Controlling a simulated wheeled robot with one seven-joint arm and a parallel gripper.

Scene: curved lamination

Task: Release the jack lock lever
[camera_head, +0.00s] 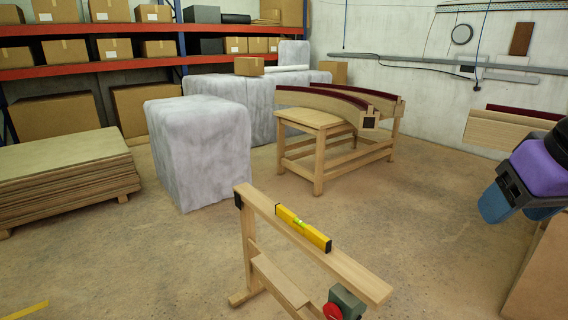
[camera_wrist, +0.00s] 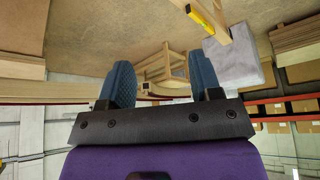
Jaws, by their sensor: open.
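I cannot make out a jack or its lock lever for certain in either view. My gripper (camera_head: 514,208), purple and black with blue fingers, hangs at the right edge of the head view, away from the sawhorse and bench. In the wrist view my gripper (camera_wrist: 160,82) has its two blue fingers apart, with nothing held between them. A curved laminated beam form (camera_head: 366,117) with dark red top strips lies on a wooden bench (camera_head: 318,155) at the back.
A wooden sawhorse (camera_head: 262,214) stands in front, carrying a yellow spirit level (camera_head: 303,228). A green-grey tool with a red part (camera_head: 347,301) shows at its near end. Wrapped blocks (camera_head: 200,150) and stacked boards (camera_head: 66,178) stand left. Floor between is clear.

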